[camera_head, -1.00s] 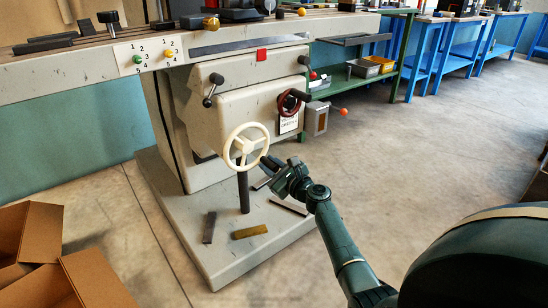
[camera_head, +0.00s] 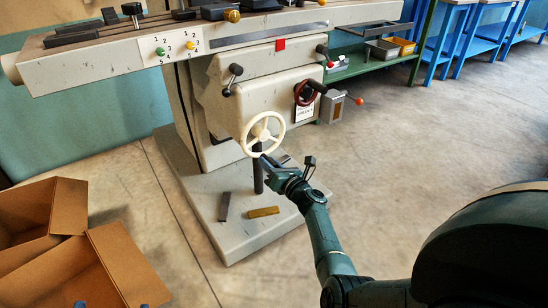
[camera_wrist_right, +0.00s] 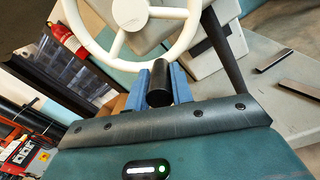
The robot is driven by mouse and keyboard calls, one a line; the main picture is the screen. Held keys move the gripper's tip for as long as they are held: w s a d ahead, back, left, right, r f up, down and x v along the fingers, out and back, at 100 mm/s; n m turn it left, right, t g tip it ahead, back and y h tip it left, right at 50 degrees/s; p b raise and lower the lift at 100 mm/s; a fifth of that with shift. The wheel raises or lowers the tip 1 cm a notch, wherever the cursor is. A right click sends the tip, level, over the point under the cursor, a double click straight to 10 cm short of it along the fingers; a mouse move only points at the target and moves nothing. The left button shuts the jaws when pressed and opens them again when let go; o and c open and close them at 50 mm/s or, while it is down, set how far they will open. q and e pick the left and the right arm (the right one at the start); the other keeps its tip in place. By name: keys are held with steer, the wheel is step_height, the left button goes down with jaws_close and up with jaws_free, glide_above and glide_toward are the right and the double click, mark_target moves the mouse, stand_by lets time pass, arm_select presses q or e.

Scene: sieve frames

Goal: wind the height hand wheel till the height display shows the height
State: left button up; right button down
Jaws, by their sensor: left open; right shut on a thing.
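The cream hand wheel (camera_head: 280,134) with spokes stands upright on the machine's front. It also fills the top of the right wrist view (camera_wrist_right: 99,52). My right gripper (camera_head: 268,164) is at the bottom of the wheel. In the right wrist view its two blue fingers are shut on the wheel's black handle (camera_wrist_right: 159,88). My left gripper (camera_head: 112,305) shows only as two blue fingertips, set apart, at the bottom edge of the head view. I cannot make out a height display or read any height.
A dark red hand wheel (camera_head: 299,97), a grey box (camera_head: 329,108) and black levers sit further right on the machine. A grey bar (camera_head: 224,206) and a brass-coloured bar (camera_head: 263,212) lie on its base. Open cardboard boxes (camera_head: 70,205) stand at left.

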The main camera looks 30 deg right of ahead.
steer(key=shift+s+a+f+m+p, duration=0.15)
steer(key=shift+a+m+p, duration=0.1)
steer(key=shift+a+m, duration=0.2)
steer(key=shift+s+a+f+m+p, duration=0.1)
steer(key=shift+a+f+m+p, duration=0.15)
steer(key=shift+m, duration=0.2)
steer(key=shift+a+r, duration=0.1)
steer(key=c, duration=1.5)
jaws_free()
steer(key=shift+w, duration=0.1)
steer(key=shift+o, duration=1.3)
steer(key=shift+r, duration=0.2)
